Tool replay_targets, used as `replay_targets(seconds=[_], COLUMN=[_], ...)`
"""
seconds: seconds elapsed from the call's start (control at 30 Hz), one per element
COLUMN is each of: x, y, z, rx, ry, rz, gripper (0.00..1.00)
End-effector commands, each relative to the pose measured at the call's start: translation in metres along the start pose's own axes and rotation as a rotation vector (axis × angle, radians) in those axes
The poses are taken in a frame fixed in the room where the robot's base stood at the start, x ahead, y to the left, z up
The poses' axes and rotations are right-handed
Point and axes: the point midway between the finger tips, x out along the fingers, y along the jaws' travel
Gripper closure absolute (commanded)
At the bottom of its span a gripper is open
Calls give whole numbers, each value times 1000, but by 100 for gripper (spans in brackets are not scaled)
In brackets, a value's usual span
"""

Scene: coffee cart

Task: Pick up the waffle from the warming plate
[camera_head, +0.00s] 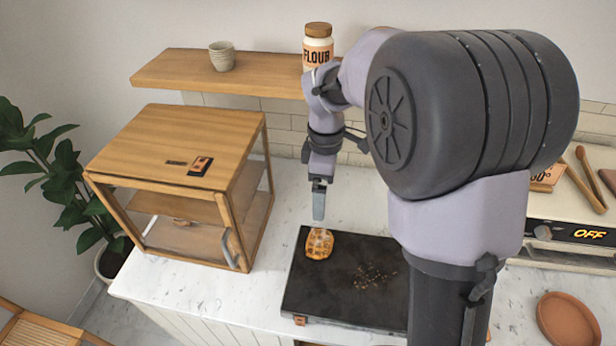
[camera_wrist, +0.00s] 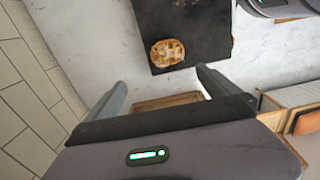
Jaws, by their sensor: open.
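The waffle (camera_head: 319,243) is golden brown and round. It lies near the far left corner of the black warming plate (camera_head: 325,297), and dark crumbs (camera_head: 374,277) lie to its right. My gripper (camera_head: 319,205) is above and just behind the waffle in the head view, apart from it. In the wrist view the waffle (camera_wrist: 168,53) lies on the dark plate (camera_wrist: 194,18), beyond my two open fingers (camera_wrist: 160,88). The space between the fingers holds nothing. My arm hides the right part of the plate in the head view.
A wooden cabinet with clear sides (camera_head: 176,165) stands left of the plate. A wooden shelf (camera_head: 260,77) above holds a cup (camera_head: 222,57) and a flour jar (camera_head: 318,50). A machine reading OFF (camera_head: 588,234) and a terracotta dish (camera_head: 567,319) are at right. White counter is bare between cabinet and plate.

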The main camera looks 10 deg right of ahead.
Motion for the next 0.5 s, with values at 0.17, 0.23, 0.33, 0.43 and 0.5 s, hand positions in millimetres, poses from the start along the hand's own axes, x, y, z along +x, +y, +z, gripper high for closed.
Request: replay_targets(seconds=[0.17,0.23,0.33,0.43,0.5], x=[58,79,103,116,120], y=[-2,-2,-2,-2,-2], z=[1,1,1,1,1], rx=[-2,-2,0,0,0], ry=[-2,-2,-1,-1,0], rz=[-6,-5,-5,-3,-1], gripper=[0,0,0,0,0])
